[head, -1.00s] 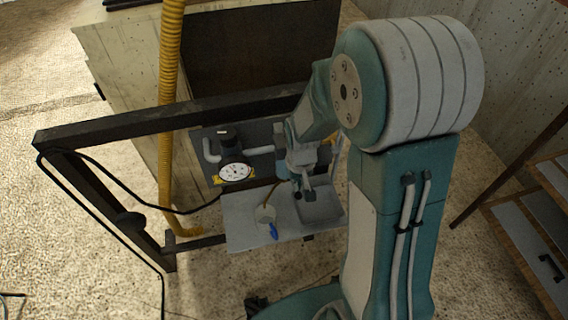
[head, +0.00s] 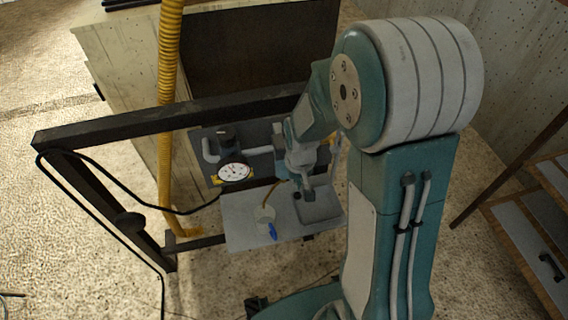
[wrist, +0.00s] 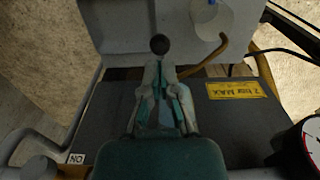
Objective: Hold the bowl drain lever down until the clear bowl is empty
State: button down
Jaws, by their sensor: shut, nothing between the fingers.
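My gripper (wrist: 160,100) is shut and empty, its fingers pointing up the wrist view. A black ball knob (wrist: 160,44), which looks like the lever's end, sits just beyond the fingertips; whether they touch it I cannot tell. In the head view my gripper (head: 306,191) is low over the grey tray, close to the panel. A pale, see-through cup-like vessel (head: 264,214) stands on the tray, a brown tube (head: 275,190) reaching it; it also shows in the wrist view (wrist: 222,22). Whether it is the clear bowl, and its level, I cannot tell. My arm hides part of the panel.
A round white gauge (head: 234,172) is on the dark panel, left of my gripper. The grey tray (head: 240,236) carries a blue piece (head: 272,231). A dark rail (head: 120,124), a yellow hose (head: 168,90) and black cable surround the panel. Wooden shelving stands right.

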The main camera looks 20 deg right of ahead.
aim_at(297, 193)
jog(key=shift+f, duration=0.1)
dwell(0.3)
jog(key=shift+f, duration=2.5)
dwell(2.0)
notch_tip(297, 193, up, 8)
jog(key=shift+r, duration=0.1)
dwell(0.4)
jog(key=shift+r, duration=0.2)
jog(key=s+r+t, duration=0.2)
jog(key=s+r, duration=0.5)
jog(key=r, duration=0.3)
jog(key=s+r+t, duration=0.3)
jog(key=s+r, duration=0.4)
jog(key=r, duration=0.3)
jog(key=shift+r+t, duration=0.15)
jog(key=shift+t, duration=0.15)
